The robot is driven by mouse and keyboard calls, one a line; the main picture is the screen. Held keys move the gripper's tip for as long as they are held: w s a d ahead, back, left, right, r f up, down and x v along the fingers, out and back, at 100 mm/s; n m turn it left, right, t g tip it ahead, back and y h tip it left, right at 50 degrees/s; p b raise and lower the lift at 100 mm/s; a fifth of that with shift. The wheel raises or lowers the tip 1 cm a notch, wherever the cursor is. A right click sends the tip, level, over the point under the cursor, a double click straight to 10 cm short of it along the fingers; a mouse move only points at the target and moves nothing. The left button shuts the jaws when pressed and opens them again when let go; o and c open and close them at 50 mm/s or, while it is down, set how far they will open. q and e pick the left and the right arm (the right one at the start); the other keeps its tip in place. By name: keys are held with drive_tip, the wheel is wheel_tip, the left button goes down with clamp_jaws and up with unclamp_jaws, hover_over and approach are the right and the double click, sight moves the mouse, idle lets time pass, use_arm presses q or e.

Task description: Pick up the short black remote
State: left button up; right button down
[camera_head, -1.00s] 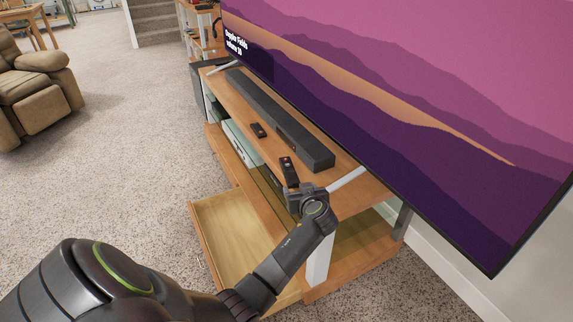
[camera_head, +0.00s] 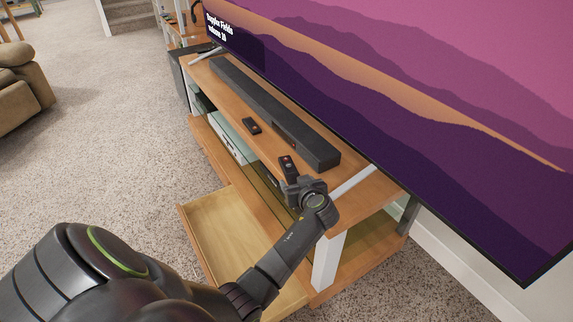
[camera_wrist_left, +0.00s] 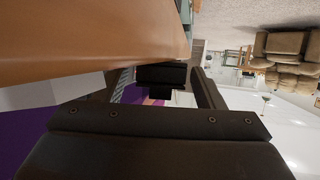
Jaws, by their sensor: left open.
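A short black remote (camera_head: 251,126) with a red mark lies on the wooden TV stand (camera_head: 217,86), in front of the soundbar. The short remote is farther along the stand, clear of the gripper. In the left wrist view a dark finger (camera_wrist_left: 207,89) shows; neither remote can be made out there. My right gripper is not in view.
A long black soundbar (camera_head: 270,112) lies behind the remotes. The large TV (camera_head: 400,120) overhangs the stand, with a white foot (camera_head: 354,183) near my gripper. A drawer (camera_head: 235,245) stands open below. Carpet (camera_head: 110,130) is clear at left.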

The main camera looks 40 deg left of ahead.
use_arm(q)
drive_tip(key=shift+w+a+f, duration=0.1)
drive_tip(key=shift+a+f, duration=0.05)
drive_tip(key=shift+a, duration=0.05)
drive_tip(key=shift+d, duration=0.15)
drive_tip(key=shift+r, duration=0.2)
drive_tip(key=shift+c, duration=0.9)
drive_tip(key=c, duration=0.9)
